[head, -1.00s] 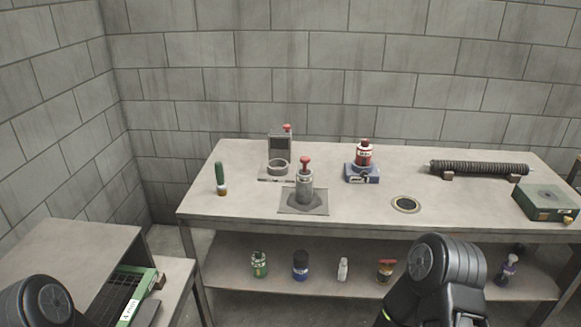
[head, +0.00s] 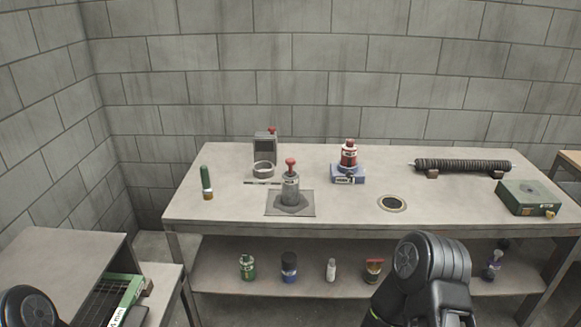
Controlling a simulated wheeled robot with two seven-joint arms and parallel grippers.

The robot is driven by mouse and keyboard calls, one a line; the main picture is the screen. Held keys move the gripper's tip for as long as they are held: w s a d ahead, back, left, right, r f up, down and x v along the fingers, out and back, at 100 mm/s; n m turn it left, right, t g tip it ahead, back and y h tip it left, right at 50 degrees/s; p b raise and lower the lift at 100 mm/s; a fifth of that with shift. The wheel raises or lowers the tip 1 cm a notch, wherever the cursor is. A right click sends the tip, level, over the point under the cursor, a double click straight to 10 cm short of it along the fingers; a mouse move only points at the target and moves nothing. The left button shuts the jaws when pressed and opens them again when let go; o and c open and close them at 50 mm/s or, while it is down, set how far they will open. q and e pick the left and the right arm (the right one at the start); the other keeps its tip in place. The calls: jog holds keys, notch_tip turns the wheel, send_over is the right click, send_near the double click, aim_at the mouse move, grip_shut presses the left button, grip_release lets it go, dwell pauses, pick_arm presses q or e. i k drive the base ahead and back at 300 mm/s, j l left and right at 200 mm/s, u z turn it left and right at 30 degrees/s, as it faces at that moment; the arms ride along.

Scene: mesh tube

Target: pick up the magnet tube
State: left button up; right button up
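No label marks a magnet tube, so I cannot tell for sure which object it is. A long dark ribbed tube (head: 462,165) lies level on two small brown blocks at the back right of the workbench (head: 350,208). A small green tube (head: 206,182) with a pale and brown lower end stands upright near the bench's left end. No gripper touches either one. Only dark links of my arms show along the bottom edge, at the left corner and right of centre. Both grippers are out of view.
A grey canister with a red knob (head: 290,187) stands on a dark mat. Behind it is a grey device (head: 265,157). A red bottle (head: 349,155) sits on a blue base. A green box (head: 528,198) is at the right end. Several bottles stand on the lower shelf (head: 215,270).

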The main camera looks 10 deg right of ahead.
aim_at(289, 185)
jog(key=i+l, duration=0.1)
jog(key=i, duration=0.35)
jog(key=i+l, duration=0.15)
jog(key=i, duration=0.3)
jog(key=i+l, duration=0.1)
jog(key=i, duration=0.35)
jog(key=z, duration=1.4)
jog(key=k+l+z, duration=0.1)
jog(key=z, duration=0.2)
jog(key=i+j, duration=0.1)
